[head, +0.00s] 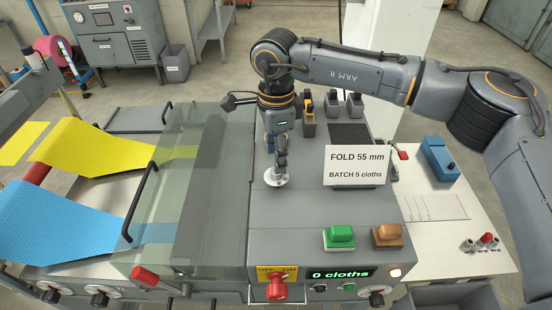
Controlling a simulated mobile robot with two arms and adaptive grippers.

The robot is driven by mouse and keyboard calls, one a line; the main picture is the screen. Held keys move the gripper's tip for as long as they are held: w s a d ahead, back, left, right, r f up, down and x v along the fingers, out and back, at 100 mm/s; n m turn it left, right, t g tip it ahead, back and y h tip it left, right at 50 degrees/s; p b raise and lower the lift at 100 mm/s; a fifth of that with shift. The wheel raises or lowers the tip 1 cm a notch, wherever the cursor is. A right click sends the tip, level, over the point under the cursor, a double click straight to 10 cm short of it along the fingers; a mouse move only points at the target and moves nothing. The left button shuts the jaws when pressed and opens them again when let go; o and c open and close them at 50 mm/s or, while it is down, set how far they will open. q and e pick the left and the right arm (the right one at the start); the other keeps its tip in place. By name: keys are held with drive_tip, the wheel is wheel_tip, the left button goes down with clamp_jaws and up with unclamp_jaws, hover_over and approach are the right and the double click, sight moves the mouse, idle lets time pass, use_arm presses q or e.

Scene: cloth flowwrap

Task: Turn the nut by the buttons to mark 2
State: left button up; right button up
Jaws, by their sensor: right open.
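My right gripper (280,173) points straight down over a pale round disc (270,183) on the grey machine top, left of the fold sign. Its fingertips are at or just above the disc; contact cannot be told. The nut itself is hard to make out there, as the fingers cover the disc's middle, and no mark numbers are readable. The green button (339,237) and the orange button (388,235) sit on the front of the machine, to the right of and nearer than the disc. My left gripper is not in view.
A sign (357,166) reading "FOLD 55 mm, BATCH 5 cloths" stands close right of the gripper. A clear cover (182,190) with a black handle lies to the left. A blue box (439,160) stands right.

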wheel_tip(320, 180, down, 4)
drive_tip(key=shift+r+p, duration=0.15)
drive_tip(key=shift+p, duration=0.6)
drive_tip(key=shift+f, duration=0.55)
clamp_jaws()
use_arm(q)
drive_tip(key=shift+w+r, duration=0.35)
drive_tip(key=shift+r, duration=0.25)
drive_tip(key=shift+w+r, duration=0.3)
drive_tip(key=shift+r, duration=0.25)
